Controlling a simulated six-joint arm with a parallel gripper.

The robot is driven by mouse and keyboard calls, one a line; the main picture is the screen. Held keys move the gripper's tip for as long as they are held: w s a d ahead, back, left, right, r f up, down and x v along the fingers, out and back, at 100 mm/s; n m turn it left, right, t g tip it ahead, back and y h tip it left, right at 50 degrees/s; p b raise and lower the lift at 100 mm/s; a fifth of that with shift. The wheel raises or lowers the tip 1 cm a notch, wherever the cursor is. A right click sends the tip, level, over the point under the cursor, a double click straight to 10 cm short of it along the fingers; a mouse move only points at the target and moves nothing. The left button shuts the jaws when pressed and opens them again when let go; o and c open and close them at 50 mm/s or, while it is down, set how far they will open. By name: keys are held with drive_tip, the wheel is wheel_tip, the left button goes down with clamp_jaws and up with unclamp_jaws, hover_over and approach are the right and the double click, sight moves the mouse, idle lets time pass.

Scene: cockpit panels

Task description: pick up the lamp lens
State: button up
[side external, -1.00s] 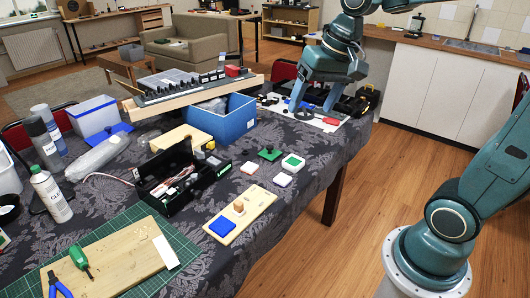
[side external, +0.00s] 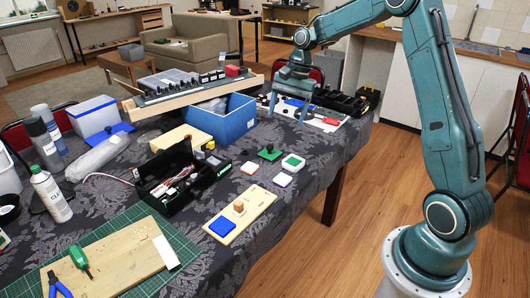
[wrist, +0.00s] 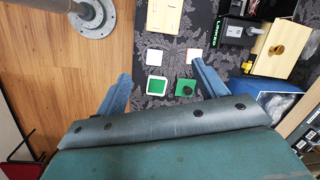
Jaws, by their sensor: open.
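Several small square pieces lie on the patterned cloth, and I cannot tell for certain which is the lamp lens. One is green with a white rim (side external: 293,162), also in the wrist view (wrist: 156,86). Beside it is a green piece with a dark knob (side external: 269,154), also in the wrist view (wrist: 185,88). A plain white square (side external: 283,180) and a red-and-white square (side external: 250,168) lie nearer the front. My gripper (side external: 288,112) is open and empty, above the back right of the table. In the wrist view its fingers (wrist: 161,72) spread either side of the pieces, well above them.
A wooden board (side external: 252,215) with a blue square lies in front. The table's right edge is close.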

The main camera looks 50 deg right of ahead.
drive_tip(key=w+d+f+m+g+y, duration=0.15)
drive_tip(key=d+f+m, duration=0.5)
drive_tip(key=f, duration=0.65)
drive_tip(key=n, duration=0.2)
approach(284, 178)
drive_tip(key=shift+d+t+x, duration=0.2)
drive_tip(key=shift+t+x, duration=0.05)
drive_tip(key=shift+x, duration=1.2)
drive_tip(key=shift+f, duration=0.2)
drive_tip(key=shift+x, duration=2.5)
drive_tip(key=shift+a+r, duration=0.1)
drive_tip(key=shift+a, duration=0.1)
drive_tip(key=shift+c, duration=0.2)
drive_tip(key=c, duration=1)
